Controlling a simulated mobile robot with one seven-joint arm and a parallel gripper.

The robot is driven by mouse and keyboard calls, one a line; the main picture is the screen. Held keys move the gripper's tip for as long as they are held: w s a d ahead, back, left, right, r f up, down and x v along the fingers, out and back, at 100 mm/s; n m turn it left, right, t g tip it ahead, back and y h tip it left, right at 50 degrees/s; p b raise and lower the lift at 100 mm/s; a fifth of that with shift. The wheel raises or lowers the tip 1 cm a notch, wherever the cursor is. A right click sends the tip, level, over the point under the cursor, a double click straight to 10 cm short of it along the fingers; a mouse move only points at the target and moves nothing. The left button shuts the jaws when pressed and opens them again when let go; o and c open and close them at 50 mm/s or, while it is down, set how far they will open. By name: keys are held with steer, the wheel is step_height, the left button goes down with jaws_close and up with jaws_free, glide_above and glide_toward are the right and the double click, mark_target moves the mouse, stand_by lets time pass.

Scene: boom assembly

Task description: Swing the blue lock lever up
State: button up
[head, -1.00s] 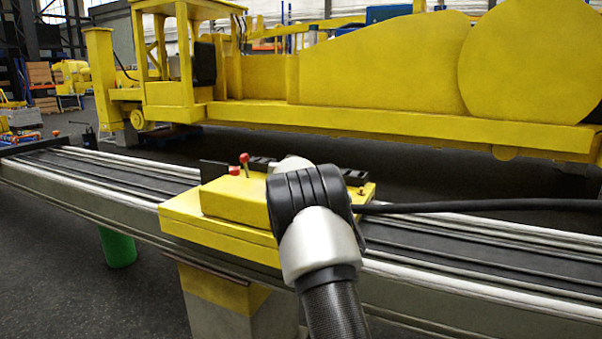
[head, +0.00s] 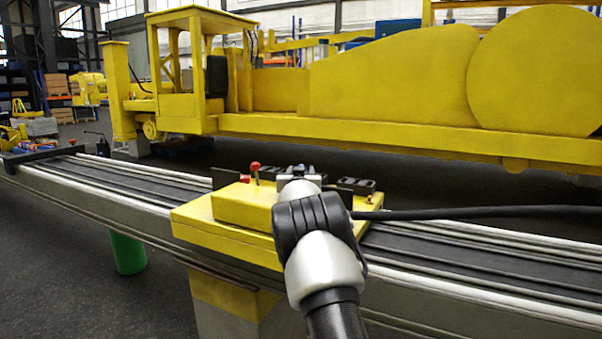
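I cannot make out a blue lock lever in the head view. The yellow carriage (head: 236,207) sits on the long rail beam (head: 480,262), with a red-knobbed lever (head: 255,168) standing upright on it. My silver and black arm reaches over the carriage and covers its right part. The far end of my arm, seemingly my gripper (head: 297,172), shows as a small grey and dark shape behind the wrist. Its fingers are hidden or too small to read, so I cannot tell whether it touches anything.
A dark upright plate (head: 226,177) and a black slotted bar (head: 357,186) flank the arm's end. A black cable (head: 480,212) runs off to the right. A large yellow machine (head: 390,85) stands behind the rail. A green cylinder (head: 127,253) is under it.

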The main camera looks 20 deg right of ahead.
steer(key=v, duration=1.7)
steer(key=shift+s+p, duration=0.2)
steer(key=shift+p, duration=0.2)
steer(key=shift+a+r, duration=0.1)
